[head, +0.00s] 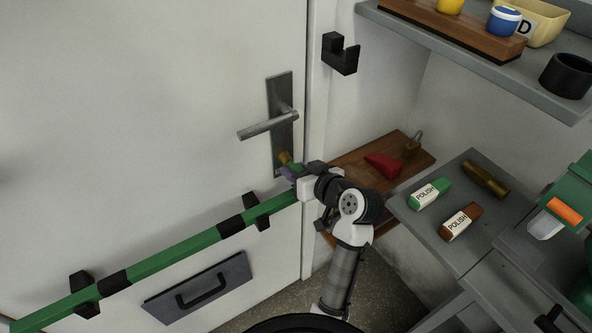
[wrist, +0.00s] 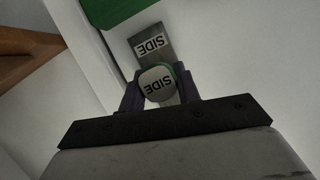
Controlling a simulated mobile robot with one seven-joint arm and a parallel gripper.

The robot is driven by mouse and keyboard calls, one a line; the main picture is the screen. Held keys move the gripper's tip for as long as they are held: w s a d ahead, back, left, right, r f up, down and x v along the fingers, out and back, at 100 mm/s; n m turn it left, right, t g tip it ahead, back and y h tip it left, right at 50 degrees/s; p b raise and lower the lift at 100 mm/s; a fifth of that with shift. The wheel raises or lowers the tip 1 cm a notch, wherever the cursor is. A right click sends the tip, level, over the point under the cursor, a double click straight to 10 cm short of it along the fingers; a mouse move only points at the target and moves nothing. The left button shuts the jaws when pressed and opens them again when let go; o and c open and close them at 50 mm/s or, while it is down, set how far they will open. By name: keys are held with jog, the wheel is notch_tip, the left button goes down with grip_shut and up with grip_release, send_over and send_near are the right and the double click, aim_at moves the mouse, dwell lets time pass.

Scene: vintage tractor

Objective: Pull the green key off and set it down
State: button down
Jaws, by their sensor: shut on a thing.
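The green key (wrist: 158,84) has a rounded head with a white SIDE label and a green edge. It sits between the two fingers of my gripper (wrist: 159,88), which is shut on it. In the head view my gripper (head: 289,171) is at the door, just below the lever handle (head: 268,125). A brass-coloured piece (head: 285,158) shows at the lower end of the handle plate (head: 281,90), beside the fingertips. The wrist view shows the plate with its own SIDE label (wrist: 151,45) behind the key. The key's shaft is hidden, so I cannot tell whether it is in the lock.
A green bar (head: 180,250) crosses the door (head: 150,90) in black brackets, close below my gripper. To the right, a wooden board (head: 345,165) holds a red wedge (head: 383,164) and a padlock (head: 413,142). A grey surface holds polish boxes (head: 430,194) and a brown cylinder (head: 485,180).

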jog(key=shift+s+d, duration=0.1)
jog(key=shift+s, duration=0.05)
jog(key=shift+s+d, duration=0.6)
jog(key=shift+s, duration=0.2)
jog(key=shift+s+d, duration=0.6)
jog(key=shift+s, duration=0.2)
jog(key=shift+s, duration=0.1)
jog(key=shift+s+d, duration=0.6)
jog(key=shift+s, duration=0.2)
jog(key=shift+s+d, duration=0.6)
jog(key=shift+s, duration=0.15)
